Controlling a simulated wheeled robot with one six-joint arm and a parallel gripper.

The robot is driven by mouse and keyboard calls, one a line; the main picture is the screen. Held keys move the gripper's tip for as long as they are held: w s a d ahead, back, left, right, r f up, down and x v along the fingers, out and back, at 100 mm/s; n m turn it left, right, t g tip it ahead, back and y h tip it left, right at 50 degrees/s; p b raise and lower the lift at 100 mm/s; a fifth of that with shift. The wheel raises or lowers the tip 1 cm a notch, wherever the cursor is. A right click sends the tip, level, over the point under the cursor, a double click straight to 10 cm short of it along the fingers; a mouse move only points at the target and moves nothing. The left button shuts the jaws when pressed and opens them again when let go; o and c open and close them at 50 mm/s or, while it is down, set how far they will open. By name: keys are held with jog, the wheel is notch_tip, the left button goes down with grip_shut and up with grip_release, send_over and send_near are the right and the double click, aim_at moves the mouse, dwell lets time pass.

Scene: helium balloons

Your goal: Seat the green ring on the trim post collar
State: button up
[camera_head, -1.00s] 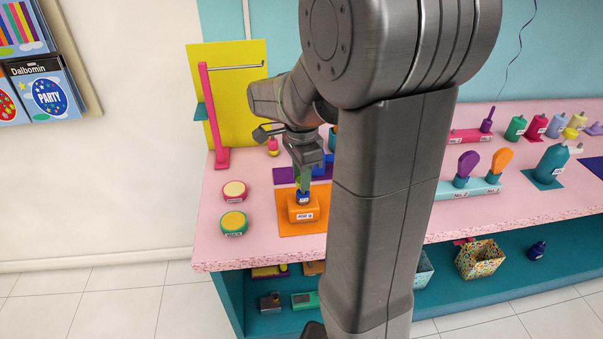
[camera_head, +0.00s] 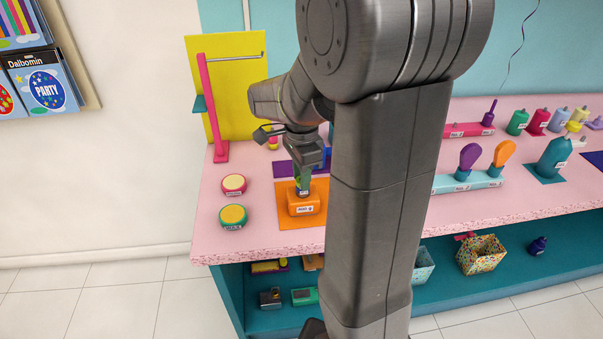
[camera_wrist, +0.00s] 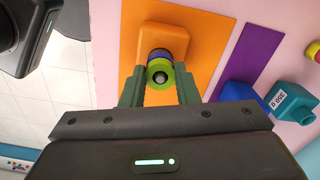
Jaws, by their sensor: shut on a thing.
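The green ring (camera_wrist: 153,70) sits between the tips of my gripper (camera_wrist: 160,84) in the wrist view, with a grey post tip showing in its middle. My gripper (camera_head: 304,188) is shut on the ring. Below the ring is a blue round part (camera_wrist: 161,54), probably the collar, above the orange block (camera_wrist: 163,38). In the head view the orange block (camera_head: 303,206) stands on an orange mat (camera_head: 288,223), and my gripper hides most of the post. I cannot tell whether the ring touches the blue part.
A purple mat (camera_wrist: 247,57) and a blue bottle (camera_wrist: 238,92) lie beside the orange mat. Two round tins, one pink (camera_head: 233,184) and one green (camera_head: 233,216), stand to the left. A pink stand (camera_head: 212,110) with a rod rises behind. Free pink counter (camera_head: 262,200) lies between.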

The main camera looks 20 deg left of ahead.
jog(key=o, duration=1.1)
notch_tip(320, 180, up, 14)
jog(key=shift+f+p, duration=0.1)
jog(key=shift+p, duration=0.25)
notch_tip(320, 180, down, 14)
jog(key=shift+r, duration=0.35)
jog(key=shift+f+b, duration=0.15)
jog(key=shift+b, duration=0.2)
